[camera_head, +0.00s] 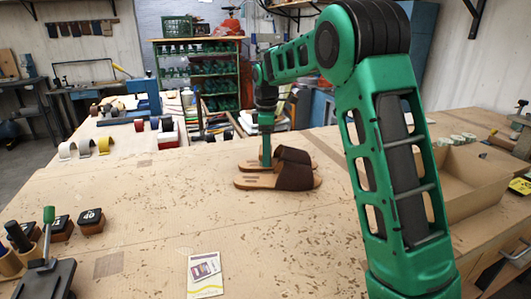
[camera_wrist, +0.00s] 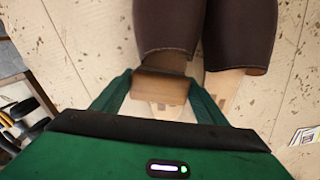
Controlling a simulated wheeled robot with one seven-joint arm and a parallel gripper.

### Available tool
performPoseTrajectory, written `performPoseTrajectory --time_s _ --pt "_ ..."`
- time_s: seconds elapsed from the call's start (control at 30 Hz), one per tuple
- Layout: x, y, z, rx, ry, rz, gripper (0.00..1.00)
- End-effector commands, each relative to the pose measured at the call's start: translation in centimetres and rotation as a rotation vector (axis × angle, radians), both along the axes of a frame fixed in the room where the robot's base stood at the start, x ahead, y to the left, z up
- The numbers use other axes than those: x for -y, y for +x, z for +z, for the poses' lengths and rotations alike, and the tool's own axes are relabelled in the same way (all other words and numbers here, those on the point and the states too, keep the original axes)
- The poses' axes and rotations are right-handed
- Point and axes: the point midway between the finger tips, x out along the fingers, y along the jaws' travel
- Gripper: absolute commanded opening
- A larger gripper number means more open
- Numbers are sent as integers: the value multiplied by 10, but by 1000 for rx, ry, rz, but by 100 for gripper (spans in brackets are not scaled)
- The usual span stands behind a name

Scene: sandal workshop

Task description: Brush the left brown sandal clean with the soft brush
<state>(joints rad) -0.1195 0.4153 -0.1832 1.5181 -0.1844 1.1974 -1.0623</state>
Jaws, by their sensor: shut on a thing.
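Two brown sandals lie side by side on the workbench, dark straps to the right in the head view. The far, left sandal (camera_head: 292,155) is partly hidden behind the near, right sandal (camera_head: 297,177). In the wrist view the left sandal (camera_wrist: 168,25) and right sandal (camera_wrist: 240,35) have their straps at the top. My gripper (camera_head: 266,162) points down over the left sandal's tan sole. In the wrist view my gripper (camera_wrist: 160,98) is shut on a wooden-backed brush (camera_wrist: 160,86). The bristles are hidden, so contact with the sole cannot be told.
Dark specks cover the workbench (camera_head: 150,215). A card (camera_head: 205,275) lies at the front. Wooden-handled brushes or stamps (camera_head: 91,221) stand at the left. An open cardboard-coloured box (camera_head: 470,185) is at the right.

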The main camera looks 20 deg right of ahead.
Motion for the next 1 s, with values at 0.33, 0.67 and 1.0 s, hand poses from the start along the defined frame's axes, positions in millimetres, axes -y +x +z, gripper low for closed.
performPoseTrajectory --time_s 0.33,0.67,1.0 --pt "-4 -15 -1 -4 0 2 44" --pt "-5 -24 -2 -5 0 1 44" --pt "-5 -23 8 -1 0 1 44"
